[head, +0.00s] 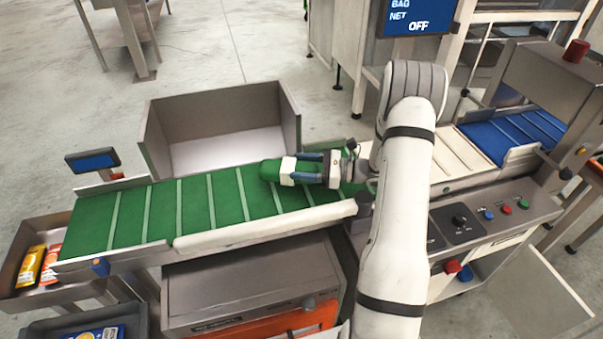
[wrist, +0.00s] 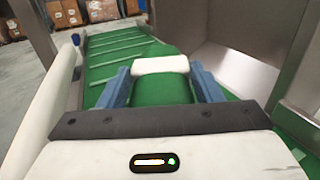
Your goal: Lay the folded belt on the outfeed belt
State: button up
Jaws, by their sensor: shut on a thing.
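The folded belt (head: 269,171) is a green bundle with a white band around it. In the wrist view the folded belt (wrist: 160,91) sits between two blue fingers, its white band across the far side. My gripper (head: 297,170) is shut on it. The gripper and bundle are over the right part of the outfeed belt (head: 195,205), a green conveyor with pale cross strips. In the wrist view the outfeed belt (wrist: 115,48) runs away ahead of the fingers. I cannot tell whether the bundle touches its surface. The bundle's underside is hidden.
An open grey metal bin (head: 222,133) stands behind the outfeed belt. A pale guard rail (head: 265,231) runs along its front edge. A small display (head: 92,160) stands at its far left. A control panel (head: 490,222) is at right. The belt's left part is clear.

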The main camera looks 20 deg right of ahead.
jog(key=shift+f, duration=1.3)
jog(key=shift+f, duration=0.15)
jog(key=o, duration=1.1)
jog(key=shift+o, duration=0.2)
jog(key=shift+r, duration=0.25)
jog(key=b+v, duration=0.1)
jog(key=v, duration=1.1)
jog(key=shift+f, duration=0.1)
